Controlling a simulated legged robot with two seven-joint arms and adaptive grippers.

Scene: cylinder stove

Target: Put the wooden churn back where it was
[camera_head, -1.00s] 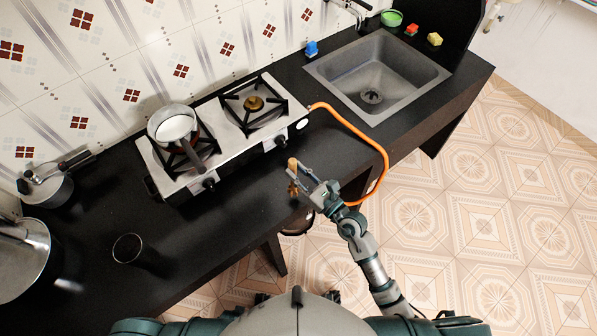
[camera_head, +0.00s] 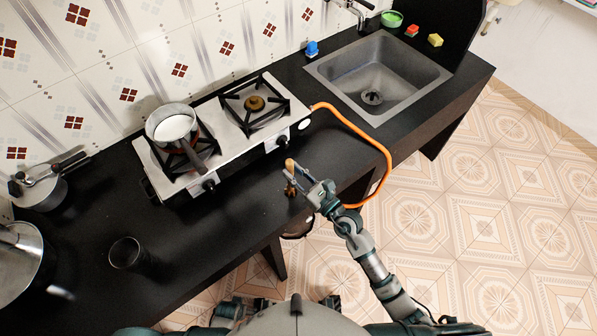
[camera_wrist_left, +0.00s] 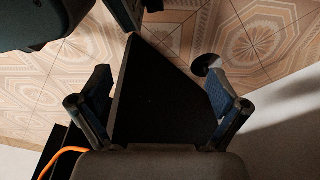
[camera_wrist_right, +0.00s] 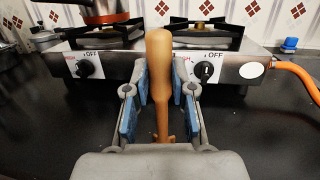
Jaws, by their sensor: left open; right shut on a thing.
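The wooden churn (camera_wrist_right: 160,75) is upright between the blue-padded fingers of my right gripper (camera_wrist_right: 160,105), which is shut on it. Its rounded handle top points up. In the head view the churn (camera_head: 290,165) and my right gripper (camera_head: 296,181) are over the front edge of the black counter, in front of the stove's right burner. The churn's lower end is partly hidden by the gripper. My left gripper (camera_wrist_left: 160,100) is open and empty in the left wrist view, with a dark slab and tiled floor beyond it. It does not show in the head view.
A two-burner stove (camera_head: 222,140) stands behind, with a pot of white liquid (camera_head: 174,128) on its left burner. An orange hose (camera_head: 386,160) curves right of my right gripper. A dark cup (camera_head: 126,252) and metal pots (camera_head: 40,188) stand left. The counter before the stove is mostly clear.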

